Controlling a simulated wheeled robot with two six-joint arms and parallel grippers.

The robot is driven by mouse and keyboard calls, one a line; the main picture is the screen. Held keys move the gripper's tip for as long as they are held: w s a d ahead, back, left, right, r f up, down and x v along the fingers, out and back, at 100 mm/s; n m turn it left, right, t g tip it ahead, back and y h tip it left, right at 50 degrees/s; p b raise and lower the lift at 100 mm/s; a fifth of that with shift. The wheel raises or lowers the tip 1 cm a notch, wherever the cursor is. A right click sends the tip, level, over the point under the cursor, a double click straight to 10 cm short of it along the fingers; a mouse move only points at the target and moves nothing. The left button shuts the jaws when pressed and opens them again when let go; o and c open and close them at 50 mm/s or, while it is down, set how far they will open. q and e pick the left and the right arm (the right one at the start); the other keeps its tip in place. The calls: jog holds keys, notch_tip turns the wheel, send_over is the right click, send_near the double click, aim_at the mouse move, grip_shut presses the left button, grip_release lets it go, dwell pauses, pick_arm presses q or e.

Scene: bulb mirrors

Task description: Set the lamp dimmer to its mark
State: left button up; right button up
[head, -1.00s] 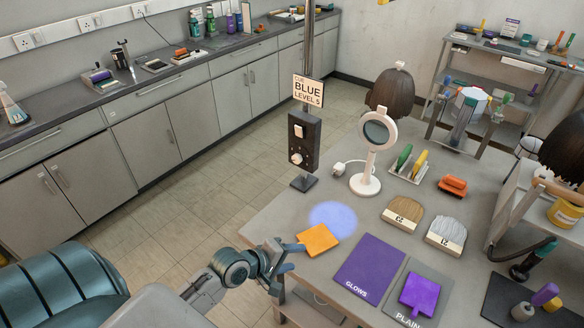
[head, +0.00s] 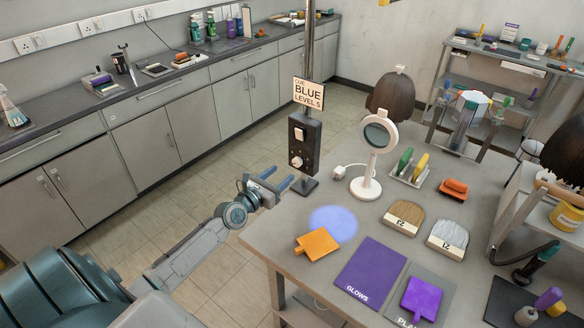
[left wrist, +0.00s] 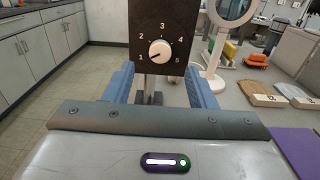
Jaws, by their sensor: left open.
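The dimmer is a white knob (left wrist: 160,52) on a black box (head: 304,142) on a stand by the table's far left edge. The knob's dark pointer line seems to aim low left, near 1. The knob also shows in the head view (head: 296,161). A sign (head: 308,93) above reads "CUE: BLUE LEVEL 5". My left gripper (head: 282,177) is open and empty, in front of and below the knob, apart from it. My right gripper is out of view.
A round mirror (head: 377,137) on a white stand is right of the box. A blue light spot (head: 335,218) and an orange paddle (head: 317,244) are near the table's left edge. Purple "GLOWS" mat (head: 370,273) and hair swatches (head: 404,218) lie further right.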

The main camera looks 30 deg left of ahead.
aim_at(296, 163)
pick_arm(q)
jog(key=w, duration=0.1)
jog(key=w+b, duration=0.1)
jog(key=w, duration=0.3)
jog(key=shift+w+d+f, duration=0.1)
jog(key=shift+w+d, duration=0.1)
jog(key=shift+d, duration=0.05)
jog(key=shift+w+b, duration=0.35)
jog(key=shift+w, duration=0.25)
jog(key=shift+c, duration=0.4)
jog(key=c, duration=0.9)
